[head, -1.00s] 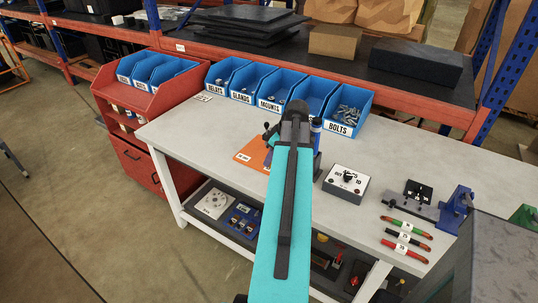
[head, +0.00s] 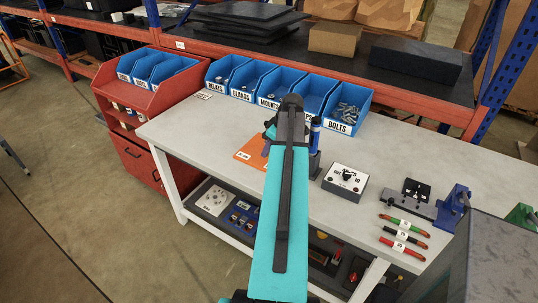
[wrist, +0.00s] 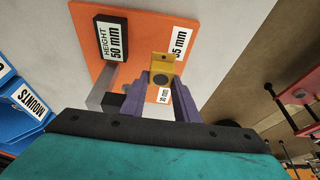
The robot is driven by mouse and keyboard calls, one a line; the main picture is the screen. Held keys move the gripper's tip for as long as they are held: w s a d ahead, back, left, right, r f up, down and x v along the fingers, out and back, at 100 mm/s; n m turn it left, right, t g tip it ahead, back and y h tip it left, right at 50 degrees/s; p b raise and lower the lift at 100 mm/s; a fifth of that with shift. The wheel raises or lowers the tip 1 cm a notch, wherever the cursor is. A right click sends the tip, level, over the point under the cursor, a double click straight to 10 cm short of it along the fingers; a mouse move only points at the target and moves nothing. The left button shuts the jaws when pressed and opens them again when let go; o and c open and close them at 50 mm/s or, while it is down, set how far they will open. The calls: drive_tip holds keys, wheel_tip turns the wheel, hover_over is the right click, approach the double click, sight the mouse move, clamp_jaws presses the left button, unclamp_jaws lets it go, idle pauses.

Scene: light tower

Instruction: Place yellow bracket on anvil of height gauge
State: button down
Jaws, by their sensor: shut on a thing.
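The yellow bracket (wrist: 161,64) is between the purple fingers of my gripper (wrist: 160,92), which is shut on it in the wrist view. A dark hole or round spot shows on its face. The bracket is over the orange plate (wrist: 140,35), but I cannot tell if it touches anything below. A black block with a "HEIGHT 50 mm" label (wrist: 112,38), apparently part of the height gauge, stands left of the bracket. Grey parts (wrist: 103,92) sit below that block. The anvil cannot be made out clearly. In the head view my arm hides the bracket; the orange plate's left part (head: 250,153) shows.
Blue bins (head: 283,91) line the back of the bench. A grey switch box (head: 345,182) stands right of my arm. Red and green marked tools (head: 402,235) and a blue clamp (head: 453,205) are farther right.

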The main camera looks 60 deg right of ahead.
drive_tip(key=shift+f+p, duration=0.75)
drive_tip(key=shift+f, duration=0.9)
drive_tip(key=shift+f, duration=0.15)
drive_tip(key=c, duration=1.4)
unclamp_jaws()
drive_tip(key=shift+o, duration=0.2)
drive_tip(key=shift+r, duration=0.25)
drive_tip(key=b+v, duration=0.2)
drive_tip(key=v, duration=1)
drive_tip(key=shift+b, duration=0.4)
drive_tip(key=shift+f, duration=0.1)
